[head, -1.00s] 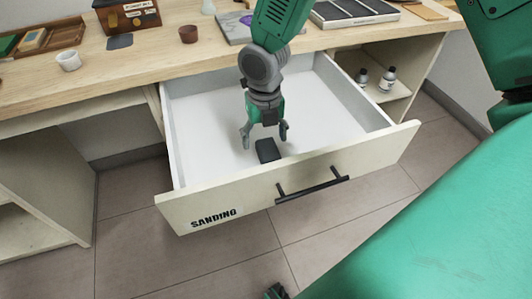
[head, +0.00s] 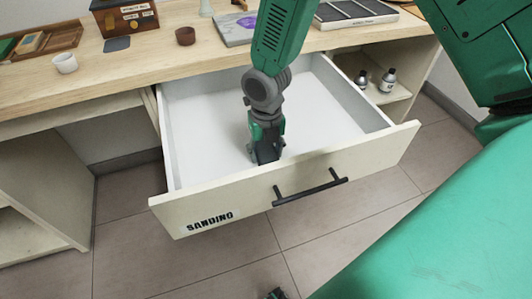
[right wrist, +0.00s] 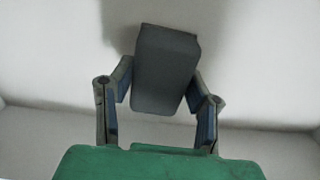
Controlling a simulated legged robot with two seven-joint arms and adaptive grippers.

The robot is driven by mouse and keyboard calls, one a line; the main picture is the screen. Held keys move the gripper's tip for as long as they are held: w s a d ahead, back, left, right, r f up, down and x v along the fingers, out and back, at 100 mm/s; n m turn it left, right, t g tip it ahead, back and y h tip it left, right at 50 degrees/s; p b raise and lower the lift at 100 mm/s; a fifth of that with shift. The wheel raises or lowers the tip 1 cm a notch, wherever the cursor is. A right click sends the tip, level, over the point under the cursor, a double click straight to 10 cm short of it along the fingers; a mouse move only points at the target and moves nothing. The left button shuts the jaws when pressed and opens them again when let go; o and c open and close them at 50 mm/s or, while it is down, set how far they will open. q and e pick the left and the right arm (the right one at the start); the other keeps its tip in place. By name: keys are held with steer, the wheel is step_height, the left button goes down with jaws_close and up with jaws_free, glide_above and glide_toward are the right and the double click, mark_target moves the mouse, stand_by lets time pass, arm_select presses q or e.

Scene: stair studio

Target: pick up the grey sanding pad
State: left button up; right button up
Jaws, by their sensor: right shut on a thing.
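The grey sanding pad (right wrist: 166,68) is a dark grey block with rounded edges. In the right wrist view my right gripper (right wrist: 162,90) has one finger against each side of it. In the head view my right gripper (head: 266,152) reaches down into the open drawer (head: 210,110) near its front panel, shut on the pad (head: 267,153), which is mostly hidden by the fingers. I cannot tell whether the pad still touches the drawer floor.
The drawer front has a black handle (head: 310,187) and the label "SANDING". Drawer walls surround my right gripper. Bottles (head: 387,80) stand on the shelf at right.

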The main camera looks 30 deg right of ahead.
mark_target(266, 150)
step_height(266, 150, up, 10)
steer(key=shift+f+p, duration=0.1)
steer(key=shift+p, duration=1.05)
